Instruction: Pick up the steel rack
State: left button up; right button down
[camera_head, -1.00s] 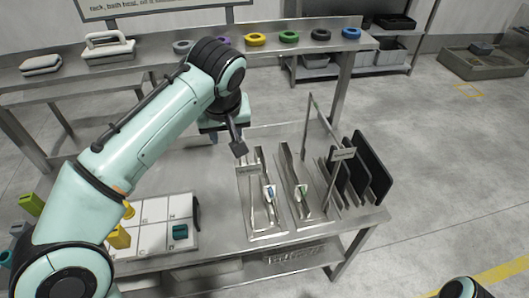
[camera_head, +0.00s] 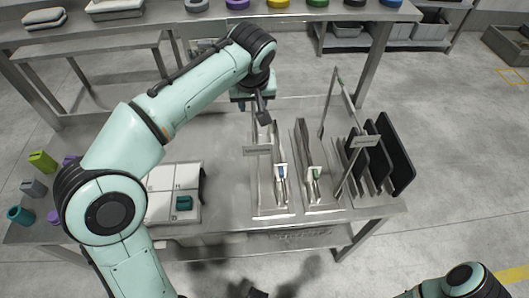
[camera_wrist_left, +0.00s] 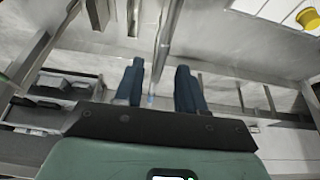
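On the steel table stands a steel rack (camera_head: 352,196) with upright dividers. Dark flat panels stand in it at the right. Left of it lie two long open steel trays, one with a blue-marked item (camera_head: 281,171) and one with a green-marked item (camera_head: 316,172). My left gripper (camera_head: 264,112) points down over the back of the left tray, left of the rack and apart from it. In the left wrist view its two dark fingers (camera_wrist_left: 160,88) are apart, with a thin steel edge visible beyond the gap. A dark tip at the head view's bottom edge may be my right gripper.
Coloured blocks stand at the far left. A back shelf (camera_head: 200,22) holds coloured rings. A thin upright steel frame (camera_head: 331,105) rises beside the dark panels. Open floor lies to the right.

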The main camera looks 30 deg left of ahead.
pick_arm(q)
jog(key=x, duration=0.4)
jog(key=shift+w+f, duration=0.25)
jog(key=shift+w, duration=0.05)
grip_shut()
jog(key=shift+r, duration=0.1)
dwell(1.0)
jog(key=shift+r, duration=0.15)
